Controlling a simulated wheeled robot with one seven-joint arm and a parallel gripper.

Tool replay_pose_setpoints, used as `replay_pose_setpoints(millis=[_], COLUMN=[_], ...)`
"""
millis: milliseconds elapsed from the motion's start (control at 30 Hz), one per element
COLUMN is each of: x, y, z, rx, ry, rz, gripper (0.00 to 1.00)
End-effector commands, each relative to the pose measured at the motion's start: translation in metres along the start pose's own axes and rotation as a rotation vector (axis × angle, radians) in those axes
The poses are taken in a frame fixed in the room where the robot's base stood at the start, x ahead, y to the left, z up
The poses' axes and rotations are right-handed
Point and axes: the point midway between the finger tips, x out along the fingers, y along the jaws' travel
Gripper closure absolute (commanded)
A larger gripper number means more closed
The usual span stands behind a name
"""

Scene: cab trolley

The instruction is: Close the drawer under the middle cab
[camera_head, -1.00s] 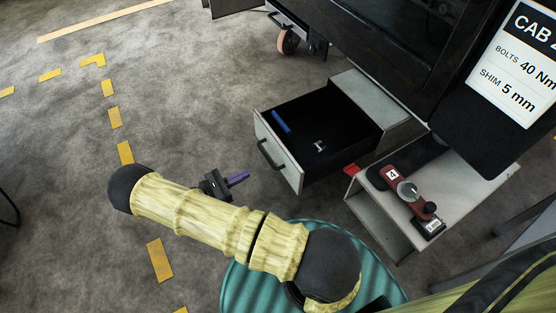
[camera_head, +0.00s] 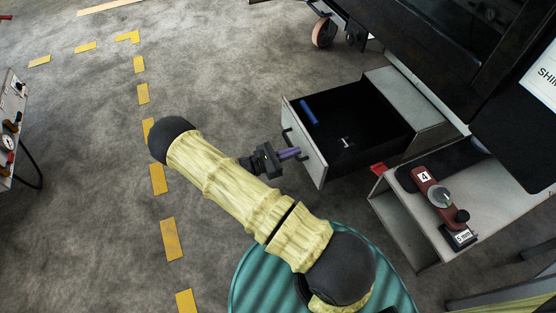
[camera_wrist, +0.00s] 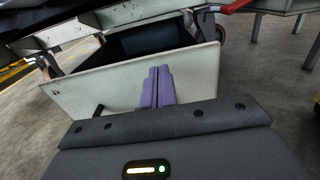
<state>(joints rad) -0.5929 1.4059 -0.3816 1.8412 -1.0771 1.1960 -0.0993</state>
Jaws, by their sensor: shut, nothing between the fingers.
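The drawer (camera_head: 303,145) under the cab stands pulled out in the head view, with a pale front panel and a dark inside. A blue rod and a small metal piece lie in it. Its dark handle (camera_head: 290,140) is on the front panel, partly hidden by my gripper. My gripper (camera_head: 292,153), with purple fingers, is shut and empty in front of the panel, pointing at it. In the wrist view the shut fingers (camera_wrist: 158,88) stand before the pale drawer front (camera_wrist: 110,88); I cannot tell whether they touch it. A dark handle end shows to their left.
A grey open-fronted shelf (camera_head: 400,225) to the right of the drawer bears a red tool (camera_head: 432,192) marked 4. A red tab (camera_head: 378,168) sits between them. A caster wheel (camera_head: 323,32) is at the top. The floor left of the drawer is clear.

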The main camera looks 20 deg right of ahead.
Motion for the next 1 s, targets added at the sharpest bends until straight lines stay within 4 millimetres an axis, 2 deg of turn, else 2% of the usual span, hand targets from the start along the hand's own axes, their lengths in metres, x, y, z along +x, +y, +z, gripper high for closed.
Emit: replay_pose_setpoints(millis=[100, 300, 1000], x=[0.019, 0.036, 0.040], y=[-0.001, 0.000, 0.004], z=[-0.004, -0.002, 0.003], rx=[0.002, 0.002, 0.001], ry=[-0.001, 0.001, -0.001], rz=[-0.004, 0.000, 0.021], gripper=[1.00, 1.00, 1.00])
